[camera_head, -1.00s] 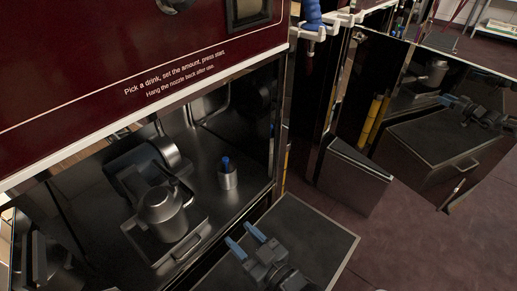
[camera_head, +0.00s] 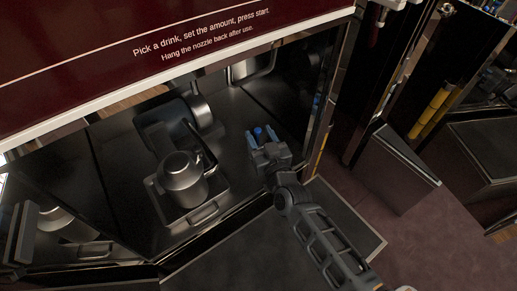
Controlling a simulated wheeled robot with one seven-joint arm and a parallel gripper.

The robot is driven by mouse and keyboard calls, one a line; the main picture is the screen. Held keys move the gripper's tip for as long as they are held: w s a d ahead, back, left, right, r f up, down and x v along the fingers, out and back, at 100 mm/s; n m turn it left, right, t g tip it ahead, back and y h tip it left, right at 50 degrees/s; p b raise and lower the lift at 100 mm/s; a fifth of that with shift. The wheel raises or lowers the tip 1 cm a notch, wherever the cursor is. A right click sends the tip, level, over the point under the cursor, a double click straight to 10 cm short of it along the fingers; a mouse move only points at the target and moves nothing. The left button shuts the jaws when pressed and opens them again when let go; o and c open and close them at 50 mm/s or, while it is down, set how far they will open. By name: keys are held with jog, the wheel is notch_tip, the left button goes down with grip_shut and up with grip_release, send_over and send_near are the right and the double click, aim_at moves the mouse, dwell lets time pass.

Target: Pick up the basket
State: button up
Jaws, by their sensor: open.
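Nothing in view is plainly labelled as a basket. The likeliest match is a small metal cup with a blue knob (camera_head: 259,132) on the dark floor of the machine's bay. Only the knob and a little around it show now; my gripper hides the metal body. My gripper (camera_head: 261,137) is open, with its blue fingertips at the knob, seemingly one on each side. I cannot tell whether they touch it.
A grey lidded pot (camera_head: 182,174) stands on a handled tray (camera_head: 203,214) left of my gripper. The maroon panel (camera_head: 100,55) overhangs the bay. A dark flat platform (camera_head: 235,262) lies in front. A metal post (camera_head: 325,90) bounds the bay at right.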

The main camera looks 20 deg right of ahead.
jog(key=shift+w, duration=0.75)
jog(key=shift+c, duration=0.2)
jog(key=c, duration=0.7)
jog(key=shift+c, duration=0.2)
jog(key=shift+r, duration=0.15)
